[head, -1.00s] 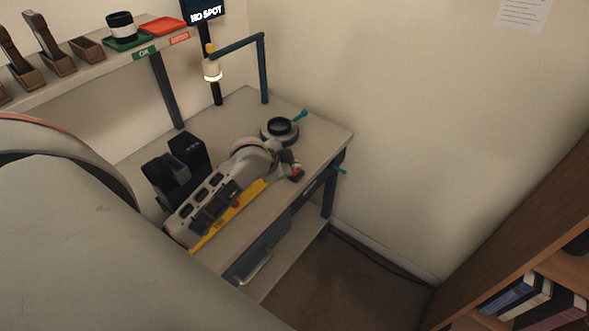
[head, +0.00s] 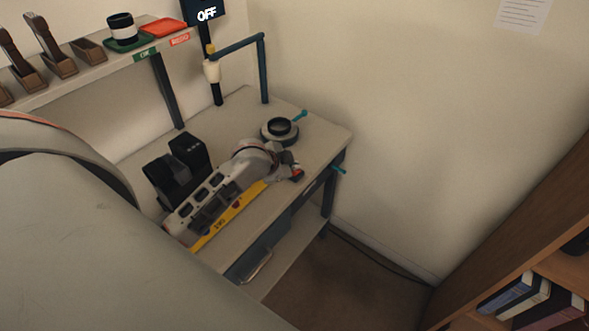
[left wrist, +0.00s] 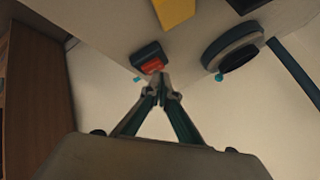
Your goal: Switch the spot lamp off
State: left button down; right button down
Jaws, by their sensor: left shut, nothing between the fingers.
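The spot lamp (head: 212,72) hangs from a dark blue bracket over the bench and is unlit. The small screen (head: 206,12) above it reads "OFF". A dark switch box with a red rocker (left wrist: 152,62) sits on the bench top, near its edge; its red part also shows in the head view (head: 298,173). My left gripper (head: 291,168) is at the switch. In the left wrist view its fingertips (left wrist: 161,78) are together and empty, right by the red rocker; whether they touch it I cannot tell. My right gripper is not in view.
A round grey stand with a dark ring (head: 280,129) is near the switch. A yellow strip (head: 228,218) and a black block (head: 189,152) lie around my left arm. A shelf (head: 95,66) with trays stands behind; a bookcase (head: 530,270) is at right.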

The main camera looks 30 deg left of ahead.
pick_arm(q)
jog(key=shift+r, duration=0.2)
jog(key=shift+r, duration=3)
